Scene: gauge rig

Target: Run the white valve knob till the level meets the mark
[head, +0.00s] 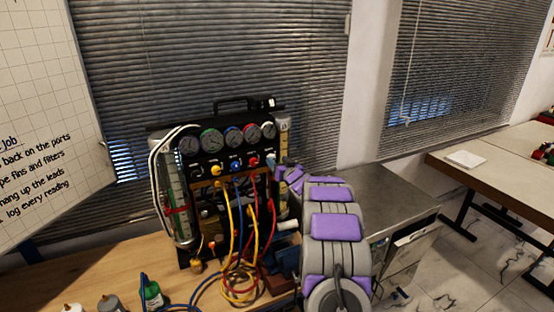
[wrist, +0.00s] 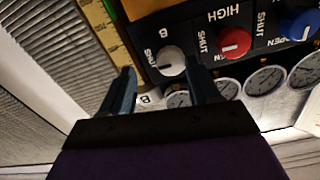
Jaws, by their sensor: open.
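The white valve knob (wrist: 171,60) shows in the wrist view on the black panel, beside a "B" and a "SHUT" label. My gripper (wrist: 163,80) is open, with one finger on each side of the knob in the picture; I cannot tell whether they touch it. A yellow scale strip (wrist: 108,38) stands beside the knob; its level and mark are not readable.
A red knob (wrist: 235,42) and a blue knob (wrist: 299,25) sit along the panel, with several dial gauges (wrist: 228,88) close by. Yellow, blue and red hoses (head: 238,275) hang in front of the rig. A bottle (head: 152,293) stands on the wooden bench (head: 85,280).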

